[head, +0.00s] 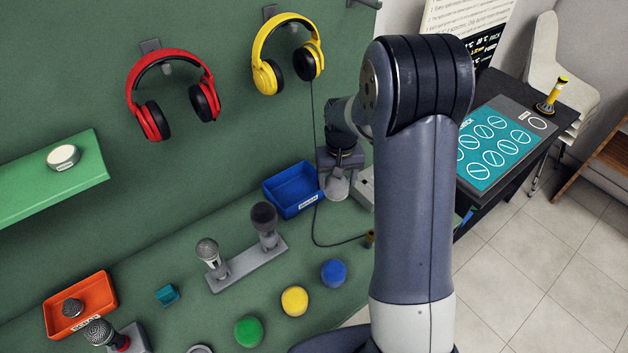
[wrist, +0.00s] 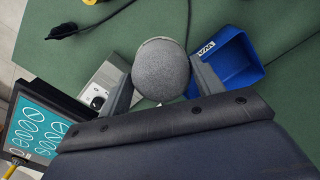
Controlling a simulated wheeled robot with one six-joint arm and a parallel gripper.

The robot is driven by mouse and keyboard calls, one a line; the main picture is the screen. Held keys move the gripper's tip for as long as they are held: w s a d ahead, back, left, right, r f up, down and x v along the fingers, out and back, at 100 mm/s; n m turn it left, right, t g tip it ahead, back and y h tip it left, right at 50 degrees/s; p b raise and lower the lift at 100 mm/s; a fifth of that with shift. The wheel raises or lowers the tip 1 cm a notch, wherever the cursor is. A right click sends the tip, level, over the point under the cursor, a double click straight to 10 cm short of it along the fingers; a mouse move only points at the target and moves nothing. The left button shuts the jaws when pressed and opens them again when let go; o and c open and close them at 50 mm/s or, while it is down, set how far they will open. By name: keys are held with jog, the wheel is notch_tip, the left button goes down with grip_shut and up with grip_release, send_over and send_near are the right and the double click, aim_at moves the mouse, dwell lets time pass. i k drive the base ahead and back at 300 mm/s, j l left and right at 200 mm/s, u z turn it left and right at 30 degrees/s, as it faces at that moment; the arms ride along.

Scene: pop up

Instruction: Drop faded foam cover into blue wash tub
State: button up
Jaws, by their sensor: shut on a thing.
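The faded foam cover (wrist: 161,68) is a round light grey ball. My gripper (wrist: 161,80) is shut on it, with one finger on each side. In the head view my gripper (head: 338,172) hangs just right of the blue wash tub, and the pale foam cover (head: 337,188) shows below it. The blue wash tub (head: 292,190) stands against the green wall, with a white label on its front. In the wrist view the tub (wrist: 232,72) is right of the cover and looks empty; one finger overlaps its edge.
A grey stand (head: 247,263) with two microphones is left of the tub. A black cable (head: 330,243) and a white box (head: 365,187) are near my gripper. An orange tray (head: 82,303) with a mesh grille is at far left. Red headphones (head: 172,92) and yellow headphones (head: 287,52) hang above.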

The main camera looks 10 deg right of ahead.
aim_at(301, 195)
jog(key=i+l+u, duration=0.15)
jog(key=l, duration=0.35)
jog(key=i+l+u, duration=0.15)
jog(key=l, duration=0.35)
jog(key=i+l+u, duration=0.15)
jog(key=l, duration=0.4)
jog(key=u, duration=0.85)
jog(key=k+j, duration=0.05)
